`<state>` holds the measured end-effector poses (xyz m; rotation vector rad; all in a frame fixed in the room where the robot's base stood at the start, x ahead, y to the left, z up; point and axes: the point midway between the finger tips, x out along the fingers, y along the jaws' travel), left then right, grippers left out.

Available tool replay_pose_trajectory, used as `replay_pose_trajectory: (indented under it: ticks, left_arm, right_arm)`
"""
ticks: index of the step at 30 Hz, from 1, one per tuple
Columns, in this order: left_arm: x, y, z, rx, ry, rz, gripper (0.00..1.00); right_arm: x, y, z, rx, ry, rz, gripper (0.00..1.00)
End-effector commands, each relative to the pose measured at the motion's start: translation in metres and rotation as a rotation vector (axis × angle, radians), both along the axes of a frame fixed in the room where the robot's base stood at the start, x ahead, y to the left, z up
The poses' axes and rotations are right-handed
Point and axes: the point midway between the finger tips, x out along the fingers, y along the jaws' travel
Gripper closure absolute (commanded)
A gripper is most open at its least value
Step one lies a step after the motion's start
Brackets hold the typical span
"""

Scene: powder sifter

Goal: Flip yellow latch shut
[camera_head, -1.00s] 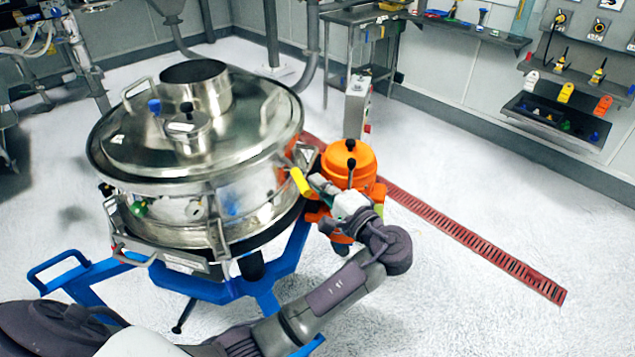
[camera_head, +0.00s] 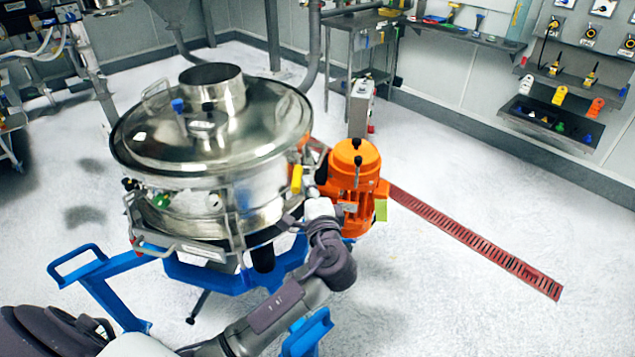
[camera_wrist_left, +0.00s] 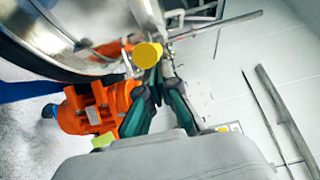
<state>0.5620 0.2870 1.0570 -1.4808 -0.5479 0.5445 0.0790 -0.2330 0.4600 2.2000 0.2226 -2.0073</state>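The yellow latch (camera_head: 297,179) is on the right side of the steel sifter (camera_head: 215,140), standing roughly upright in the head view. In the left wrist view its round yellow end (camera_wrist_left: 147,54) faces me, just in front of the fingertips. My left gripper (camera_head: 311,188) is just right of the latch, between the sifter and the orange motor. In the left wrist view the two green-padded fingers (camera_wrist_left: 160,72) come together at their tips, with nothing visible held. Whether a fingertip touches the latch I cannot tell. My right gripper is not in view.
The orange motor (camera_head: 354,175) stands close on the right of my left gripper. The blue stand (camera_head: 110,297) carries the sifter. A grey post box (camera_head: 361,105) is behind the motor. A red floor drain (camera_head: 470,242) runs right across open floor.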

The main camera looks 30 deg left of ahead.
Motion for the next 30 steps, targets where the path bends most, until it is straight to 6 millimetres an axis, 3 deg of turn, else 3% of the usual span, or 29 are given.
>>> replay_pose_trajectory:
  ticks: [6,19,30]
  left_arm:
    - [-0.019,0.022,0.002,0.006,0.003,-0.207,1.0]
    - [-0.036,0.067,-0.001,0.007,0.005,-0.591,1.0]
    - [-0.038,0.09,0.0,0.0,0.0,-0.596,1.0]
  right_arm:
    - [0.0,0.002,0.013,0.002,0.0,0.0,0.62]
    - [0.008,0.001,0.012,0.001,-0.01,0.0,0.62]
    - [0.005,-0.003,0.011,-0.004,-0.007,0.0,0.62]
